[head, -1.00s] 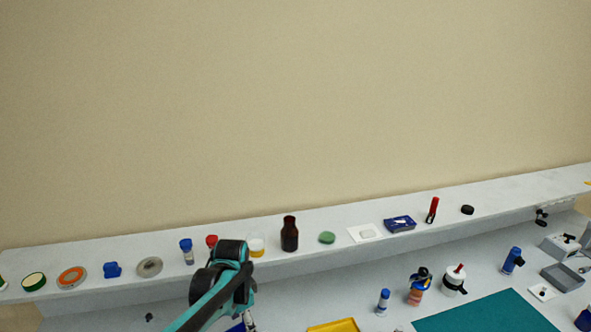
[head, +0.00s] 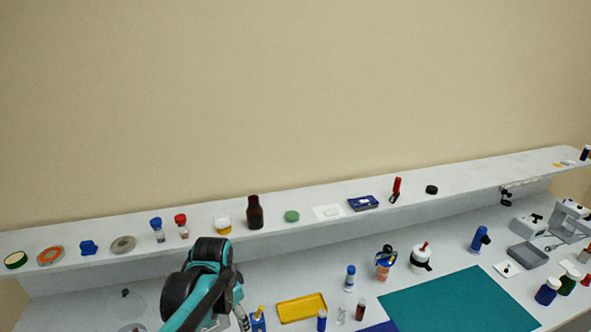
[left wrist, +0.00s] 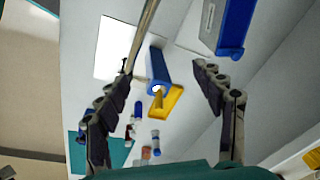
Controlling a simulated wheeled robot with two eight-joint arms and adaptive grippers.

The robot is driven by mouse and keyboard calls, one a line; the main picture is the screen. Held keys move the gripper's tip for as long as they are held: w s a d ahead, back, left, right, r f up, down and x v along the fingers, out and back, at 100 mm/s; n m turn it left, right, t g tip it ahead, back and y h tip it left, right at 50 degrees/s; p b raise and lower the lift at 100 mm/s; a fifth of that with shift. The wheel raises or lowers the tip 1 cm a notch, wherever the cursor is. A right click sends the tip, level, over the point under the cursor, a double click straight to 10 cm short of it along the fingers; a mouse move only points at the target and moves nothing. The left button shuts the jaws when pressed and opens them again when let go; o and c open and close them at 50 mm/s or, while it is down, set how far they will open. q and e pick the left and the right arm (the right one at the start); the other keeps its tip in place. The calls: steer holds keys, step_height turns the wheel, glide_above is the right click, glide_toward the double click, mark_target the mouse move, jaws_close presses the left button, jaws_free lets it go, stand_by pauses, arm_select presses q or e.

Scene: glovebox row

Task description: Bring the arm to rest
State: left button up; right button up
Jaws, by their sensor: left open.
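My left arm (head: 200,285), teal and black, rises from the bottom of the head view in front of the shelf. Its gripper is mostly cut off or hidden there. In the left wrist view my left gripper (left wrist: 162,75) has its two dark fingers wide apart with nothing held between them. Beyond the fingers, apart from them, are a blue holder (left wrist: 157,66) and a yellow tray (left wrist: 172,101); the tray also shows in the head view (head: 302,308). My right gripper is in neither view.
A long grey shelf (head: 330,222) bears a brown bottle (head: 255,213), red- and blue-capped vials, and other small items. The wall above the shelf is bare.

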arm_select(q)
steer(key=s+a+r+n+t, duration=0.2)
steer(key=s+n+t, duration=0.45)
steer(key=s, duration=0.65)
step_height(320, 180, down, 9)
steer(key=n+b, duration=0.1)
steer(key=b, duration=0.8)
steer(key=shift+a+f+g+b, duration=0.15)
steer(key=shift+g+b, duration=0.15)
steer(key=shift+g, duration=0.15)
steer(key=shift+n, duration=0.25)
